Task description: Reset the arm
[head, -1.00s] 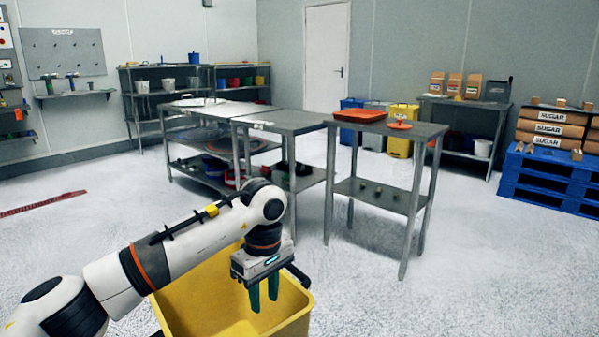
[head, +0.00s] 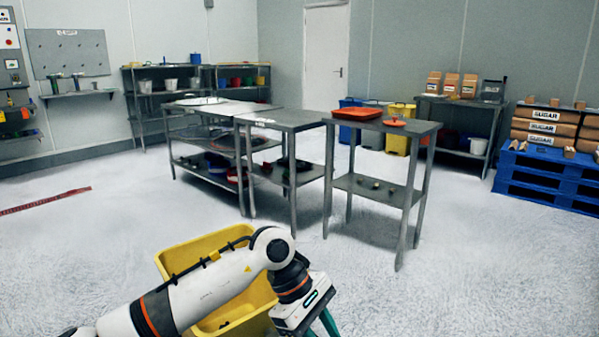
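My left arm reaches in from the bottom left, across a yellow bin (head: 195,250). My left gripper (head: 318,330) is low at the bottom edge, at the right side of the bin. Its two green fingers show apart, but their tips are cut off by the frame. Nothing is visible between the parts of the fingers that show. My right arm and gripper are not in view.
Metal tables (head: 285,119) stand in the middle of the room, one with an orange tray (head: 357,113) and an orange lid-like piece (head: 394,122). A blue pallet (head: 545,180) holds sugar sacks at right. The floor (head: 450,290) is clear at front right.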

